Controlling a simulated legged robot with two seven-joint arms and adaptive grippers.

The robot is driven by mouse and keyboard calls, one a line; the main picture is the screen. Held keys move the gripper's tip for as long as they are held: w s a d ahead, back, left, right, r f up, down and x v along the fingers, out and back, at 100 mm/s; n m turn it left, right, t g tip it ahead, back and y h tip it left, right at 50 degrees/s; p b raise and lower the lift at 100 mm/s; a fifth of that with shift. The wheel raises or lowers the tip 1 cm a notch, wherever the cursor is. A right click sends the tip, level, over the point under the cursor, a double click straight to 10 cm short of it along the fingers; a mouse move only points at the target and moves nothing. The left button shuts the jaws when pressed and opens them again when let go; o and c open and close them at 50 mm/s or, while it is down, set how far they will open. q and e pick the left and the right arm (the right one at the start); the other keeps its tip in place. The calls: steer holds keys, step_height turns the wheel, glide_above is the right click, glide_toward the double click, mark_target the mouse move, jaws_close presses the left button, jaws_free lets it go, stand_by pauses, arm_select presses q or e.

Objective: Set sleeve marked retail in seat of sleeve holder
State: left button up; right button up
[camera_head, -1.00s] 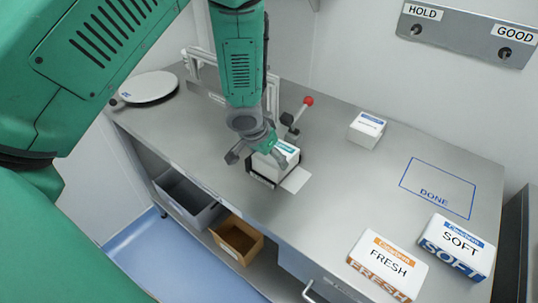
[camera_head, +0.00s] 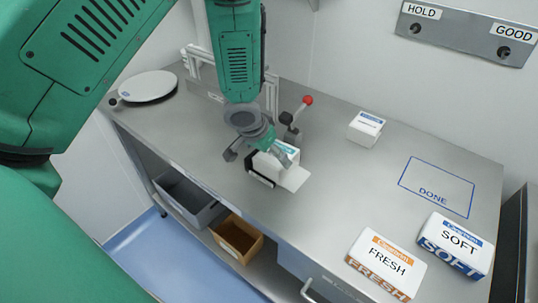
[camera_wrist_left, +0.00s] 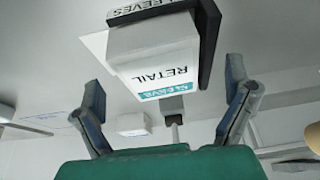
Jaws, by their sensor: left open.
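The white sleeve marked RETAIL (camera_wrist_left: 158,68), with a teal stripe, sits against the black walls of the sleeve holder (camera_wrist_left: 207,38) in the left wrist view. In the head view the sleeve (camera_head: 287,152) is partly hidden by my gripper, and the holder (camera_head: 260,179) shows as a dark edge beside it. I cannot tell whether the sleeve is fully down in the seat. My left gripper (camera_head: 256,157) is open at the sleeve. In the left wrist view its two fingers stand apart, with clear space between them and the sleeve. My right gripper is not in view.
A red-knobbed lever (camera_head: 307,101) stands just behind the holder. A small white box (camera_head: 366,129), the DONE outline (camera_head: 437,187), a FRESH pack (camera_head: 387,264) and a SOFT pack (camera_head: 457,244) are to the right. A round white plate (camera_head: 148,86) is at the left. The DONE outline is empty.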

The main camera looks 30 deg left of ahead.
arm_select(q)
steer(key=p+v, duration=0.1)
steer(key=v, duration=1)
steer(key=shift+g+h, duration=0.5)
steer(key=shift+g, duration=0.2)
steer(key=s+d+f, duration=0.1)
steer(key=s+f, duration=0.1)
steer(key=f, duration=0.1)
steer(key=s+d+f, duration=0.1)
steer(key=s+f, duration=0.1)
steer(key=f, duration=0.1)
steer(key=s+d+f, duration=0.1)
steer(key=s+f, duration=0.1)
steer(key=shift+s+d+f, duration=0.15)
steer(key=shift+s+f, duration=0.05)
steer(key=shift+f, duration=0.2)
steer(key=s+f+g, duration=0.1)
steer(key=s+f, duration=0.6)
steer(key=s, duration=0.2)
steer(key=s+f+g+y, duration=0.1)
steer(key=s+f, duration=0.5)
steer(key=s, duration=0.4)
steer(key=shift+d+f, duration=0.3)
steer(key=shift+f, duration=0.1)
steer(key=shift+s, duration=0.15)
